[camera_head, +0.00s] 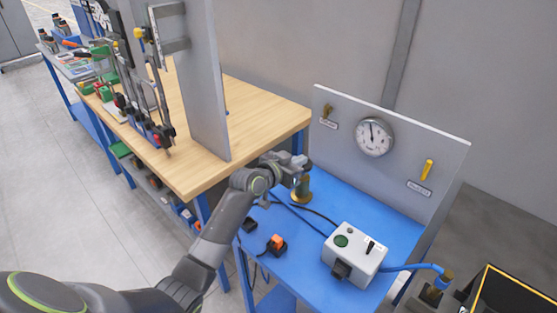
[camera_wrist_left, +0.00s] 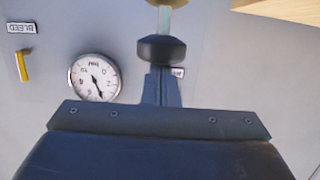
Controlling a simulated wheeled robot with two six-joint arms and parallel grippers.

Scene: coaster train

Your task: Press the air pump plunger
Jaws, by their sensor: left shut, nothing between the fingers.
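I cannot tell whether the fingertips touch the knob. My right gripper is not in view.
A grey panel (camera_head: 330,145) behind the pump carries a round gauge (camera_head: 374,137) and a yellow BLEED lever (camera_head: 427,169). A white control box (camera_head: 354,254), an orange button (camera_head: 277,243) and hoses occupy the blue table (camera_head: 315,285). A wooden bench (camera_head: 255,100) stands left.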

